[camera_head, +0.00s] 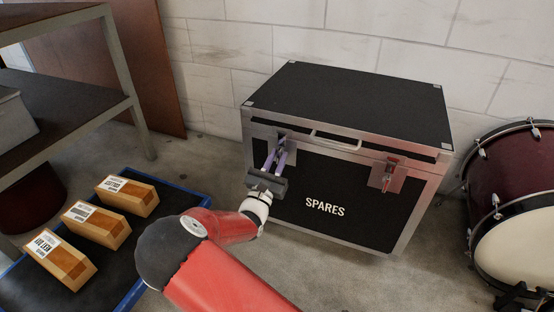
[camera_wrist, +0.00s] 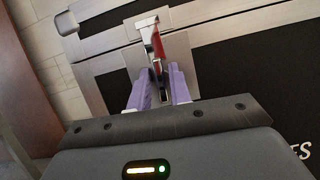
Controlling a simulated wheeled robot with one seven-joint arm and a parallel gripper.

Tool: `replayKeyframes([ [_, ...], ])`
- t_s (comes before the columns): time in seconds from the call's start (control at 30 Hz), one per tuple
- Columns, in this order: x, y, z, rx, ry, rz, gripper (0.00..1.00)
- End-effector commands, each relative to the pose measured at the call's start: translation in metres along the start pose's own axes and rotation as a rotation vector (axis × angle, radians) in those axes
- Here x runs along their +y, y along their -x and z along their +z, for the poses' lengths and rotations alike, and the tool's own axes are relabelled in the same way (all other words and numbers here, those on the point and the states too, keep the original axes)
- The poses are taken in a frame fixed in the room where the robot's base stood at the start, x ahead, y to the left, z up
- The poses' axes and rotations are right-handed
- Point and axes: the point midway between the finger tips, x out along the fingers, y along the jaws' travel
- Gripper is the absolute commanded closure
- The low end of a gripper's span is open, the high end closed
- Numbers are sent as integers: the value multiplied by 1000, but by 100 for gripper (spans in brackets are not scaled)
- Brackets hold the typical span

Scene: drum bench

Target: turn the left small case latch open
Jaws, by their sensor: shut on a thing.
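The black SPARES case (camera_head: 400,205) with metal edges stands on the floor against the wall, its lid closed. Its left latch (camera_wrist: 157,43) shows in the wrist view as a red lever on a metal plate, between my gripper's fingers. My gripper (camera_head: 278,153) has purple fingers and is shut on the left latch at the case's upper left front.
A metal handle (camera_head: 336,142) lies between the two latches. A blue-edged tray (camera_head: 135,293) with several boxes (camera_head: 127,196) is at the left, below a shelf rack (camera_head: 60,30). A dark red drum (camera_head: 510,190) stands right of the case.

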Motion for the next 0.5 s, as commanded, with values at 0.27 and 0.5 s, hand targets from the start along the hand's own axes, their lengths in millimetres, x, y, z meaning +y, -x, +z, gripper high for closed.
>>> replayKeyframes([
  [0.27, 0, 0, 0, 2, -176, -74, 100],
  [0.5, 0, 0, 0, 1, -385, -161, 100],
])
